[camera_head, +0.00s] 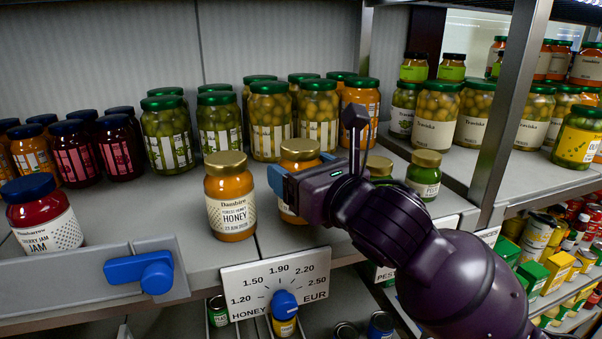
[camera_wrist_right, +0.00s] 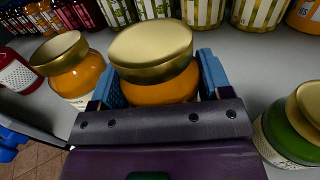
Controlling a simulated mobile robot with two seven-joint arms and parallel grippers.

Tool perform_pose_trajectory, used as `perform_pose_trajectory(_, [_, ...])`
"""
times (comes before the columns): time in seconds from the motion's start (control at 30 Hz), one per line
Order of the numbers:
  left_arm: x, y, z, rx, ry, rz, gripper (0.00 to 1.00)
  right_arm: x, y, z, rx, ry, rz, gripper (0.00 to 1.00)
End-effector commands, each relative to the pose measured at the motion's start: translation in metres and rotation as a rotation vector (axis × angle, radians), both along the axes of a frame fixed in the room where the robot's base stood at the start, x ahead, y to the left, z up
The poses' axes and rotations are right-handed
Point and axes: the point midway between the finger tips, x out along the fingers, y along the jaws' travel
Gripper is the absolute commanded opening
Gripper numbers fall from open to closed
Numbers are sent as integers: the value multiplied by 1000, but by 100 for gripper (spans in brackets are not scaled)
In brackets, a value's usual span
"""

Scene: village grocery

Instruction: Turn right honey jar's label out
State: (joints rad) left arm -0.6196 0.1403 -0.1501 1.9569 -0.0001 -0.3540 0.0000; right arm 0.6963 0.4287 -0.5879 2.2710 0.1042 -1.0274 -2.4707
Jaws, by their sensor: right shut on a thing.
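The right honey jar (camera_head: 299,150), amber with a gold lid, stands on the shelf. My right gripper (camera_head: 300,172) is shut on it, with blue fingers on both sides of the jar. In the right wrist view the jar (camera_wrist_right: 158,92) sits between the blue finger pads, its lid above them. The gripper hides most of its front. Only a pale sliver of label shows low on its left side, so I cannot tell where the label faces. The left honey jar (camera_head: 230,196) stands beside it, its HONEY label facing out. My left gripper is not in view.
Green-lidded pickle jars (camera_head: 269,120) stand close behind. A gold-lidded green jar (camera_head: 424,174) is to the right. A cherry jam jar (camera_head: 43,213) stands at the left, behind a front rail with a blue knob (camera_head: 143,271). A price dial sign (camera_head: 277,287) hangs at the shelf edge.

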Motion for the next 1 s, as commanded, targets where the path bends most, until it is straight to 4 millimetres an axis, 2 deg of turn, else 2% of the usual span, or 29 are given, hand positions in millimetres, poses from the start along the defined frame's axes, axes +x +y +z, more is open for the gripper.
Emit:
perform_pose_trajectory(0.23, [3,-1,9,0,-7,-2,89,1,-2,3,-1,-5,139,23])
perform_pose_trajectory(0.47, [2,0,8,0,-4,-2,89,1,-1,2,1,-4,237,23])
perform_pose_trajectory(0.97, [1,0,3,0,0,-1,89,0,0,-3,4,-3,235,23])
perform_pose_trajectory(1.0, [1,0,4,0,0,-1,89,0,0,-3,4,-3,235,78])
